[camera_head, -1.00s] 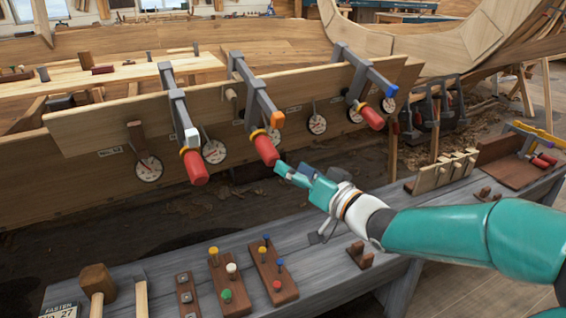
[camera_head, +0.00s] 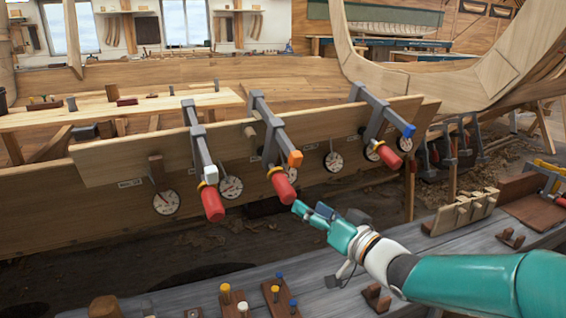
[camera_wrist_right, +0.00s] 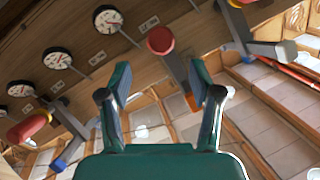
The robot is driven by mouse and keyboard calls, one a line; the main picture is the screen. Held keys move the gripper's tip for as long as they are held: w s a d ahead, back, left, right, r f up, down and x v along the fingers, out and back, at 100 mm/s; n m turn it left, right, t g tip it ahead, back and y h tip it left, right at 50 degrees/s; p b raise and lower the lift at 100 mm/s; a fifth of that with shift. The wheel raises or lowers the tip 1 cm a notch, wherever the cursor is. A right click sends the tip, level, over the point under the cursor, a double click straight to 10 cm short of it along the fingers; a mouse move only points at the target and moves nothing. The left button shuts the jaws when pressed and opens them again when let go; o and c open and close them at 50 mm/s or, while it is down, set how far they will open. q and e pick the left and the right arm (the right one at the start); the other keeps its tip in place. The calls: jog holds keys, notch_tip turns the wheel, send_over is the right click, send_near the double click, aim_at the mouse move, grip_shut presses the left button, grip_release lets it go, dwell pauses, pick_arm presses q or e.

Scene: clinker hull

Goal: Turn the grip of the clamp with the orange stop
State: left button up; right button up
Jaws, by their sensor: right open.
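The clamp with the orange stop (camera_head: 295,158) is the middle one of three grey clamps on the plank. Its red grip (camera_head: 283,187) points down toward me. My right gripper (camera_head: 305,210) is just below and right of this grip. In the right wrist view my right gripper (camera_wrist_right: 160,85) is open, with nothing between its fingers. The red grip (camera_wrist_right: 160,41) shows end-on ahead of the fingertips, apart from them, and the orange stop (camera_wrist_right: 192,102) shows beside the right finger. My left gripper is not in view.
The white-stop clamp (camera_head: 203,160) stands to the left and the blue-stop clamp (camera_head: 378,120) to the right, both with red grips. Several round dials (camera_head: 166,202) hang along the plank (camera_head: 110,160). A grey bench (camera_head: 400,240) with pegged blocks lies below.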

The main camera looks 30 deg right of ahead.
dwell(0.5)
jog(key=n+h+b, duration=0.1)
jog(key=n+h, duration=0.4)
jog(key=h, duration=0.1)
send_near(282, 189)
jog(key=shift+g+y, duration=0.3)
jog(key=shift+g, duration=0.1)
jog(key=p+x, duration=0.3)
jog(key=x, duration=0.1)
jog(key=d+p+x, duration=0.1)
jog(key=p+x, duration=0.2)
jog(key=x, duration=0.1)
jog(key=f+p+x, duration=0.1)
jog(key=p+x, duration=0.2)
jog(key=x, duration=0.2)
jog(key=shift+s+d+f, duration=0.1)
jog(key=shift+s+d, duration=0.1)
jog(key=shift+s, duration=0.05)
